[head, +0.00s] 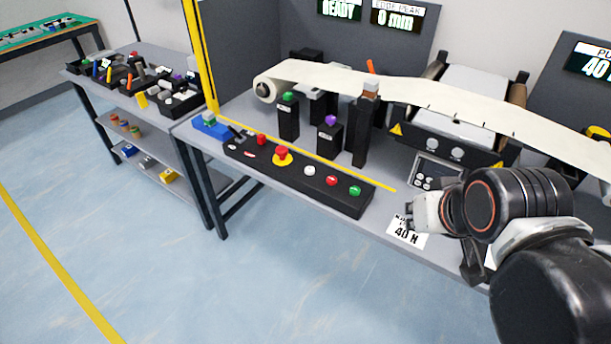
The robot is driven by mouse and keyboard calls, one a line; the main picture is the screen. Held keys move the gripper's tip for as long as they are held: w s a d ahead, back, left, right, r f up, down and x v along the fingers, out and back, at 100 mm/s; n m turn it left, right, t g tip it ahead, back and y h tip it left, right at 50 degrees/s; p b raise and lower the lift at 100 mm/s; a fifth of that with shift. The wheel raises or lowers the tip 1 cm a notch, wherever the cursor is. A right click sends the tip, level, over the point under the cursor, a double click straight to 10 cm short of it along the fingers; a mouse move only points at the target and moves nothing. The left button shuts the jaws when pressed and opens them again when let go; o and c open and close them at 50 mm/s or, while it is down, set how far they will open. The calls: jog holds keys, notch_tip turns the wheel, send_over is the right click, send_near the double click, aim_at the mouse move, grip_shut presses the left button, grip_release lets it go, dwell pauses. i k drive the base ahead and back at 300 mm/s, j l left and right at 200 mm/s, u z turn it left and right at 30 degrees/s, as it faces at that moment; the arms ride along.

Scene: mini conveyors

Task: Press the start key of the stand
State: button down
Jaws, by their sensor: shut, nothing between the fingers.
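The stand's long black control box (335,200) lies along the front edge of the grey bench. On it, from left to right, are a small red button, a red mushroom button on a yellow disc (282,155), a white button (309,170), a red button (331,180) and a green button (355,190) near the right end. The key labels are too small to read. My gripper (412,216) is shut and empty, to the right of the control box and apart from the buttons. Its fingertips are small and partly unclear beside my arm.
A cream belt (330,76) runs over rollers behind the box. Black posts with a green cap (288,97) and a purple cap (331,120) stand between. Open blue floor lies in front.

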aim_at(354, 190)
jog(key=i+j, duration=0.1)
jog(key=j, duration=0.6)
jog(key=i+j, duration=0.15)
jog(key=j, duration=0.25)
jog(key=j+z, duration=0.15)
jog(key=j, duration=0.15)
jog(key=l+u, duration=0.1)
jog(key=l, duration=0.25)
